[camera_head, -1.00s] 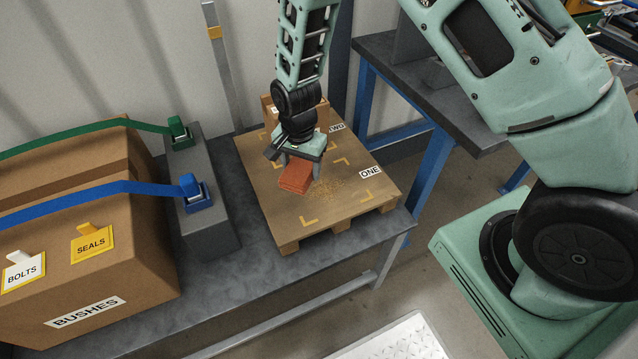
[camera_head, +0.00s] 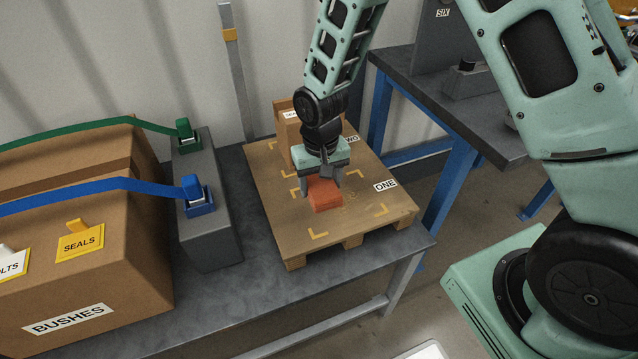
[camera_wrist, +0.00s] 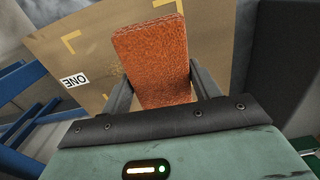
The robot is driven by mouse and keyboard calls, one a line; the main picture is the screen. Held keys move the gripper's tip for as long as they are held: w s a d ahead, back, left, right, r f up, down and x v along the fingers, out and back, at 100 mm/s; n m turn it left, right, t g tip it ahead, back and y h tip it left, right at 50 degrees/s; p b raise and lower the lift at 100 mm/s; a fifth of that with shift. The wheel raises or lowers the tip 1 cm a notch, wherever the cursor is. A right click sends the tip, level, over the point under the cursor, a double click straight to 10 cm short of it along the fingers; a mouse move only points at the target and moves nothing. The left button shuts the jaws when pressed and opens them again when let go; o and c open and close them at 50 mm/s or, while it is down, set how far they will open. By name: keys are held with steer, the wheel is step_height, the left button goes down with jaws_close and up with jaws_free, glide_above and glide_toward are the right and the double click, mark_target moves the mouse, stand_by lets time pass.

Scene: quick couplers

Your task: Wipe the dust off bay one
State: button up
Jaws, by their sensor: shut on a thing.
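My gripper (camera_head: 322,186) is shut on an orange-red sponge block (camera_head: 325,197), held down over bay one on the wooden pallet (camera_head: 275,237). In the wrist view the sponge (camera_wrist: 153,60) sits between the two fingers. Bay one is marked by yellow corner brackets and a label reading ONE (camera_head: 385,185). A little tan dust (camera_head: 351,195) shows just right of the sponge. The sponge and gripper hide part of the bay. I cannot tell whether the sponge touches the boards.
A cardboard box (camera_head: 287,135) stands at the pallet's back, by a label TWO. A grey block with green and blue strap buckles (camera_head: 207,225) is left of the pallet. A large carton marked BUSHES (camera_head: 120,270) fills the left. A blue-legged bench (camera_head: 440,100) stands behind right.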

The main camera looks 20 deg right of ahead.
steer(key=shift+f+b, duration=1.55)
steer(key=shift+f, duration=1.25)
steer(key=shift+f+b, duration=0.35)
steer(key=shift+f, duration=0.4)
steer(key=shift+r, duration=0.15)
steer(key=shift+d, duration=0.1)
steer(key=shift+d, duration=2.15)
